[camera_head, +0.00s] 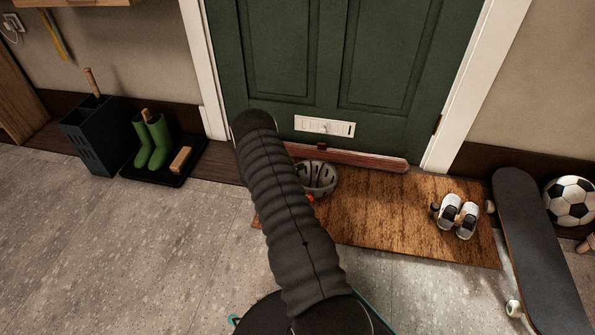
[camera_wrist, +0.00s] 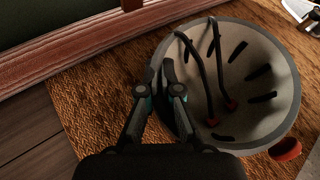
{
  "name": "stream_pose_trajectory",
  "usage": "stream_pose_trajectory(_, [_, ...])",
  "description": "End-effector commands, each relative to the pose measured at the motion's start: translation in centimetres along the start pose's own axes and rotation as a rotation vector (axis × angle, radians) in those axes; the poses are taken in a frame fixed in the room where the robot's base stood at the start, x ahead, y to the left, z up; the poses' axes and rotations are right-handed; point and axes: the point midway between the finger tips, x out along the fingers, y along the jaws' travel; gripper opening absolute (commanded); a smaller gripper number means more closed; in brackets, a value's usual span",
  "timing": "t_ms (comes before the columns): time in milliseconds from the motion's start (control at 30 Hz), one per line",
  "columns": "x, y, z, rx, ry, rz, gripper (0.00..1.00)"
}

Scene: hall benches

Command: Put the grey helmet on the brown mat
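The grey helmet (camera_head: 318,178) is upside down at the left end of the brown mat (camera_head: 390,215), close to the door sill; my arm partly hides it. In the wrist view the helmet (camera_wrist: 262,50) shows its hollow inside, dark slots and straps. My gripper (camera_wrist: 160,72) is at its left rim, one fingertip on each side, and looks closed on that rim. In the head view the gripper is hidden behind my arm. The mat (camera_wrist: 85,100) lies under the helmet; I cannot tell whether the helmet touches it.
White shoes (camera_head: 458,216) stand on the mat's right part. A skateboard (camera_head: 540,250) and a football (camera_head: 571,200) are farther right. Green boots (camera_head: 152,142) on a black tray (camera_head: 190,165) and a dark bin (camera_head: 95,140) stand left. The green door (camera_head: 335,60) is behind. Floor at left is clear.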

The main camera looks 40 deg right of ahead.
Motion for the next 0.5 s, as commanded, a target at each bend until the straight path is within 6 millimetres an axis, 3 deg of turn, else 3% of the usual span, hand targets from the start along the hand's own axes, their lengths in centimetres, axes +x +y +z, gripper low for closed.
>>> stream_pose_trajectory(100, [0.7,0.3,-1.5,-0.001,-0.001,0.000,0.00])
stream_pose_trajectory(500, [0.8,0.4,-1.9,0.000,-0.002,0.001,0.00])
